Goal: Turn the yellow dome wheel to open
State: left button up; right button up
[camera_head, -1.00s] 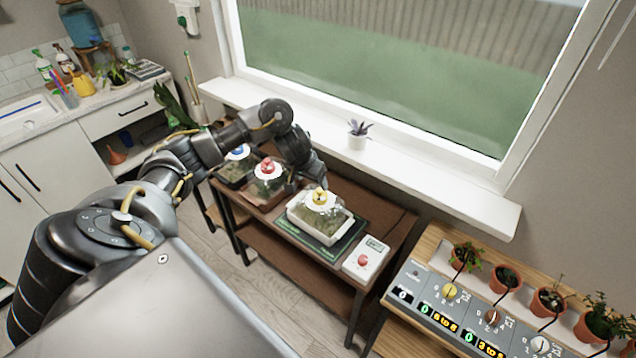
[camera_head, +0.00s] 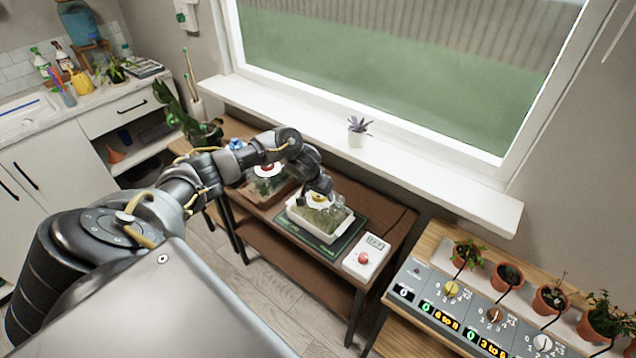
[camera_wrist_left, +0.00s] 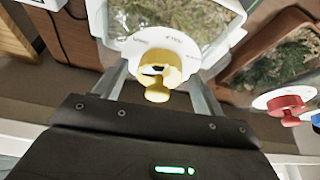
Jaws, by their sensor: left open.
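The yellow dome wheel (camera_wrist_left: 152,72) sits on a white disc (camera_wrist_left: 182,47) on top of a clear-domed white tray of plants. In the head view the wheel (camera_head: 318,197) is partly hidden by my left gripper (camera_head: 322,190), which is right at it. In the left wrist view my left gripper (camera_wrist_left: 158,85) is open, one finger on each side of the yellow wheel, with gaps visible between fingers and wheel. The domed tray (camera_head: 318,238) stands on a dark green mat (camera_head: 296,232) on the brown shelf table. My right gripper is not in view.
A red-wheeled dome (camera_wrist_left: 288,104) stands beside it, and a blue wheel (camera_head: 236,144) shows farther left, partly behind my arm. A white box with a red button (camera_head: 364,258) is to the right. The window sill (camera_head: 440,180) runs behind.

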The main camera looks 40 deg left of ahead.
pick_arm(q)
jog(key=c, duration=1)
